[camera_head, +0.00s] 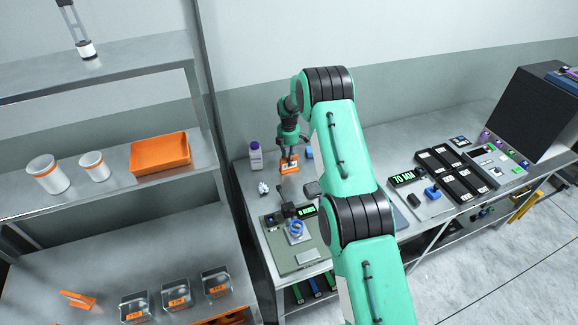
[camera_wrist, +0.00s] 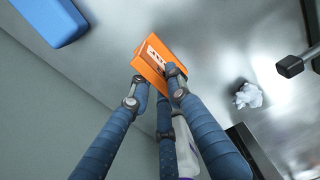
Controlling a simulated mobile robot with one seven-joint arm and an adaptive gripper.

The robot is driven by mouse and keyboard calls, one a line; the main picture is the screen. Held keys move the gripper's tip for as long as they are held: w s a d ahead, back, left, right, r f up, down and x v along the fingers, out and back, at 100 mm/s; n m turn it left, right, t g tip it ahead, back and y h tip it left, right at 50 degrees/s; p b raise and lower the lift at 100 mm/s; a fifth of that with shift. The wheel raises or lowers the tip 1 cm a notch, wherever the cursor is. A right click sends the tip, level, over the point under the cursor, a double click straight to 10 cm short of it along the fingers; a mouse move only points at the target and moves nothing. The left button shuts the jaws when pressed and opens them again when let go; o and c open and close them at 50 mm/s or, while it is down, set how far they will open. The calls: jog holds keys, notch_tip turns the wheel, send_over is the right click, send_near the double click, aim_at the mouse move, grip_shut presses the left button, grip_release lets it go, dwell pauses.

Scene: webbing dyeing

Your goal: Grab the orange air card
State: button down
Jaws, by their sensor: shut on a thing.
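The orange air card (camera_head: 289,164) is at the back left of the metal workbench, below my gripper (camera_head: 288,157). In the wrist view the orange card (camera_wrist: 178,49) has a white label with dark marks facing the camera. My gripper (camera_wrist: 155,83) is shut on the card, with its blue fingers on either side of the card's near part. The fingers cover part of the card. I cannot tell whether the card touches the bench.
A white bottle with a purple cap (camera_head: 256,156) stands left of the card. A crumpled white piece (camera_wrist: 247,95) lies near it, and a blue block (camera_wrist: 52,20) is close by. A display with a scale (camera_head: 296,232) stands in front.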

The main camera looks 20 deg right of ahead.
jog(key=shift+r, duration=0.15)
jog(key=shift+r, duration=0.75)
notch_tip(320, 180, up, 2)
jog(key=shift+r, duration=0.1)
jog(key=s+a+r+b, duration=0.1)
jog(key=s+a, duration=0.1)
jog(key=s, duration=1.3)
jog(key=shift+s+a, duration=0.3)
jog(key=shift+s, duration=0.1)
